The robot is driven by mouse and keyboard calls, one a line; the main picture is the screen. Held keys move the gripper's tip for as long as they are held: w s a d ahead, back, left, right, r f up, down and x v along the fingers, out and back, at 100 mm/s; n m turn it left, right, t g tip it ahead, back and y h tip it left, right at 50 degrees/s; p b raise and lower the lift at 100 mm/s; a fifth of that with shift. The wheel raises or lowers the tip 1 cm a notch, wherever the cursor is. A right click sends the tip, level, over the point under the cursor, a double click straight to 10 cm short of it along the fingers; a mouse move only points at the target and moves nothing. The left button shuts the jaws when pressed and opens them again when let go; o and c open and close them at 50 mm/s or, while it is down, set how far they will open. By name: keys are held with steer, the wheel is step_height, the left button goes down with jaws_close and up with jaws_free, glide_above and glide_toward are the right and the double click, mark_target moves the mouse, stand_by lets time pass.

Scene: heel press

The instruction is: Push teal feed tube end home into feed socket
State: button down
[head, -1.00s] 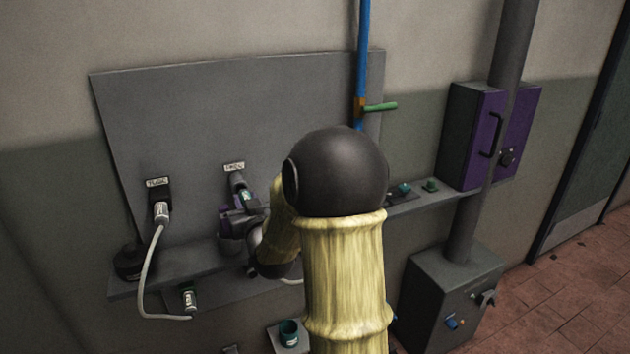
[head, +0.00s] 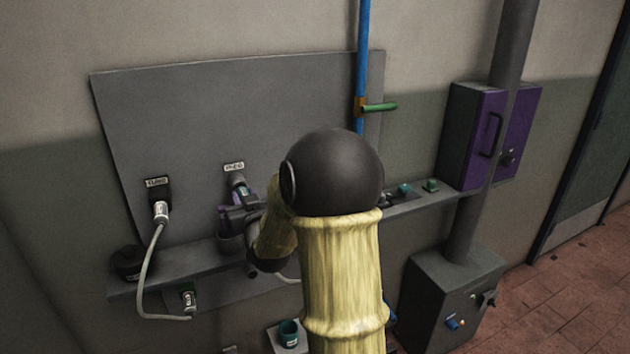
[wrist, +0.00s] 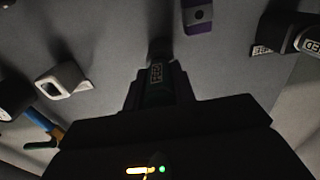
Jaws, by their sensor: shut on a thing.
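The feed socket (head: 237,179) is a grey fitting on the wall panel, under a small white label. My gripper (head: 243,204) is just below it and shut on the teal feed tube end. In the wrist view the dark teal tube end (wrist: 157,90), with a label on it, sits between my jaws (wrist: 158,97) and points at the dark socket (wrist: 160,48). The tube end's tip meets or almost meets the socket mouth; the shadow hides how deep it sits. The pale tube behind my gripper is mostly hidden by my arm.
A black socket (head: 157,191) to the left holds a white plug with a hanging grey hose (head: 149,270). A ledge (head: 205,262) runs below the panel (head: 200,120). A blue pipe (head: 363,60) with a green lever (head: 381,107) stands to the right. A purple cabinet (head: 487,140) is farther right.

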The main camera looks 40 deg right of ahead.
steer(key=shift+w+d, duration=0.1)
steer(key=shift+w, duration=0.35)
steer(key=c, duration=1.1)
jaws_free()
steer(key=shift+o, duration=0.2)
steer(key=b+v, duration=1)
steer(key=v, duration=0.7)
steer(key=shift+s+b, duration=0.2)
steer(key=shift+b, duration=0.1)
steer(key=shift+f, duration=0.15)
